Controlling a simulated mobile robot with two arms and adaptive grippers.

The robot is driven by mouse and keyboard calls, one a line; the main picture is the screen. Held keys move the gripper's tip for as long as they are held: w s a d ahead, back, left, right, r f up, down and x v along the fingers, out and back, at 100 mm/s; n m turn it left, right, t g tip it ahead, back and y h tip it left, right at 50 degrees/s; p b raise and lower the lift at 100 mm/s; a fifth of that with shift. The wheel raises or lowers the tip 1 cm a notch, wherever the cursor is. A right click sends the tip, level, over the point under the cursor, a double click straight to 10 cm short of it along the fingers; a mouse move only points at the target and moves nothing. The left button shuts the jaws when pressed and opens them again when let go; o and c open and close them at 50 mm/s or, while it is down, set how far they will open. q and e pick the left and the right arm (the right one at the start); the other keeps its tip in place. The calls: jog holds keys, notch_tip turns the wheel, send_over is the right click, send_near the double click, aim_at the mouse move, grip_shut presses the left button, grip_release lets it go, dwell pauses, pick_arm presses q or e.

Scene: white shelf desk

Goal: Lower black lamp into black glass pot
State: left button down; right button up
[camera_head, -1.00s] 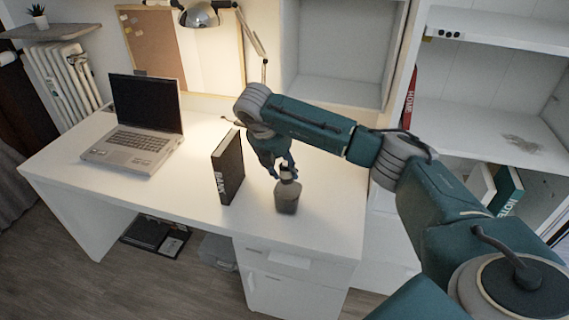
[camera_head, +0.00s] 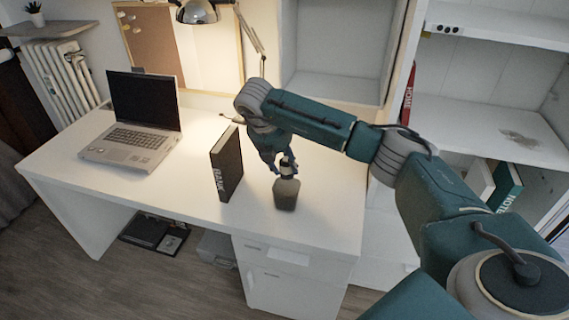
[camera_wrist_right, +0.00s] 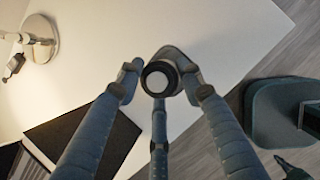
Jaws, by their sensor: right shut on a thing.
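The black glass pot (camera_head: 287,196) stands upright on the white desk, right of the black book. A small black piece, apparently the black lamp (camera_head: 287,171), is at the pot's top; I cannot tell how deep it sits. In the right wrist view the lamp (camera_wrist_right: 158,78) is a pale disc in a black ring, and the pot's grey shoulder (camera_wrist_right: 172,53) shows behind it. My right gripper (camera_head: 284,166) is shut on the lamp, its fingers (camera_wrist_right: 160,82) around it from several sides. My left gripper is not in view.
A black book (camera_head: 227,165) stands upright just left of the pot. An open laptop (camera_head: 138,118) sits farther left. A desk lamp (camera_head: 197,12) stands at the back. The white desk (camera_head: 325,205) is clear right of the pot, up to its edge.

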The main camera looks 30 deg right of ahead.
aim_at(285, 178)
jog(key=shift+f+b, duration=2.1)
jog(key=shift+f, duration=0.8)
jog(key=shift+s+d+f+b, duration=0.15)
jog(key=shift+d+f+b, duration=0.1)
jog(key=shift+f+b, duration=0.35)
jog(key=shift+f, duration=0.25)
